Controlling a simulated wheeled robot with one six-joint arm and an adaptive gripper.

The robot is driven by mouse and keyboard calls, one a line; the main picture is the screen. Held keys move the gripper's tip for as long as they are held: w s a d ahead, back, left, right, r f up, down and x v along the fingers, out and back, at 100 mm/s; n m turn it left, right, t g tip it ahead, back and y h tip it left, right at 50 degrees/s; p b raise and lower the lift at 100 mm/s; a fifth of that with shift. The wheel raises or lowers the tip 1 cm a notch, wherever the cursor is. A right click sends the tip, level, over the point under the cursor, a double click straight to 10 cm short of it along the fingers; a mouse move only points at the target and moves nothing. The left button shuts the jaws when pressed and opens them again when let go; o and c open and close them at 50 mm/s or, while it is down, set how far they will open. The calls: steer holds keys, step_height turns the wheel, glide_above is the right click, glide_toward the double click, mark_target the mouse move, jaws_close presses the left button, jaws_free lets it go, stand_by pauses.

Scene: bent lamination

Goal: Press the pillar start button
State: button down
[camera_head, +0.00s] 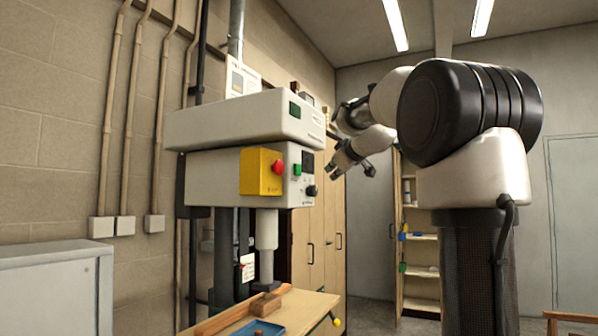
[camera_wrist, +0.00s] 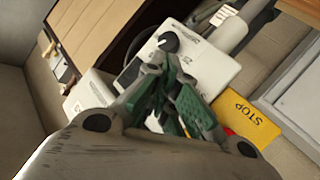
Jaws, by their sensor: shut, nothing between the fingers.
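The pillar machine (camera_head: 225,160) stands left of centre in the head view, with a grey-white control head. A small green button (camera_head: 297,170) sits on its panel, beside a yellow box (camera_head: 257,182) with a red stop button (camera_head: 278,167). My gripper (camera_head: 333,174) is shut and empty, raised to the right of the panel and apart from it in the head view. In the wrist view my gripper (camera_wrist: 157,70) points at the panel; its fingers cover part of it, and I cannot make out the green button there. The yellow STOP plate (camera_wrist: 247,118) shows at right.
A black knob (camera_head: 311,191) and a dark display (camera_head: 307,162) sit near the green button; the knob also shows in the wrist view (camera_wrist: 168,42). Below is a wooden table (camera_head: 310,308) with a blue tray (camera_head: 258,329). Wooden cabinets (camera_head: 328,245) stand behind.

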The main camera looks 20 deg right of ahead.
steer(key=w+a, duration=0.4)
steer(key=w, duration=0.2)
steer(key=shift+a, duration=0.4)
steer(key=shift+w, duration=0.1)
stand_by(1.1)
steer(key=shift+w+a, duration=0.25)
steer(key=shift+w+a, duration=0.3)
steer(key=shift+w, duration=0.1)
stand_by(0.7)
steer(key=shift+s, duration=0.1)
steer(key=shift+s+d, duration=0.55)
steer(key=shift+s, duration=0.1)
steer(key=s+d, duration=0.1)
steer(key=s, duration=0.1)
steer(key=s+d, duration=0.2)
stand_by(0.6)
